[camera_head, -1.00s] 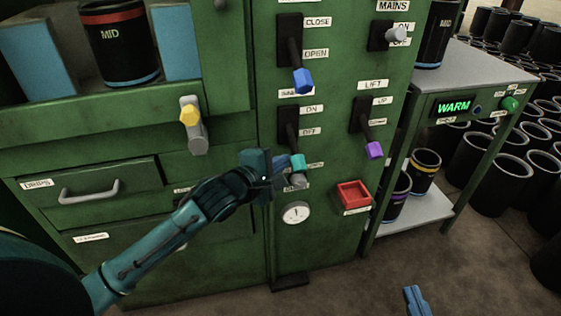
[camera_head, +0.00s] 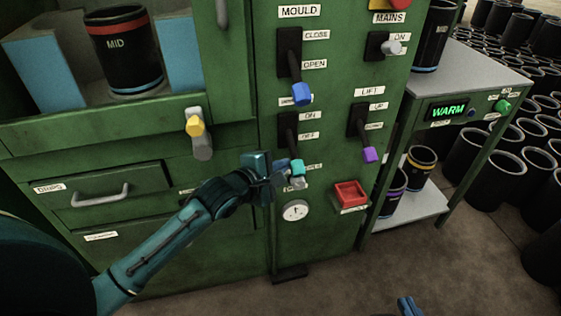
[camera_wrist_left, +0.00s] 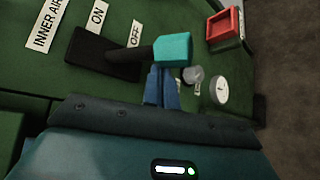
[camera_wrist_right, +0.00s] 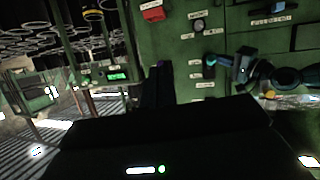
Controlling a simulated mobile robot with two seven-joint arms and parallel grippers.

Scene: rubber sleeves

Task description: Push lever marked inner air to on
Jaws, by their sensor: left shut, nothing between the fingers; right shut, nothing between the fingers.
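The inner air lever has a teal knob (camera_head: 298,168) on a black slot plate (camera_head: 288,128) with ON and OFF labels. It points down, at the OFF end. In the left wrist view the INNER AIR label (camera_wrist_left: 45,24), the ON label (camera_wrist_left: 97,15) and the teal knob (camera_wrist_left: 173,50) show clearly. My left gripper (camera_head: 284,167) is shut and empty, its fingertips (camera_wrist_left: 160,78) right beside the knob, on its lower side; I cannot tell whether they touch. My right gripper (camera_head: 408,306) is shut and empty, low at the bottom edge, away from the panel.
Above is the mould lever with a blue knob (camera_head: 301,94). To the right is the lift lever with a purple knob (camera_head: 369,154). A small grey knob (camera_head: 297,183), a gauge (camera_head: 295,210) and a red box (camera_head: 349,193) lie below. A grey side table (camera_head: 470,75) stands right.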

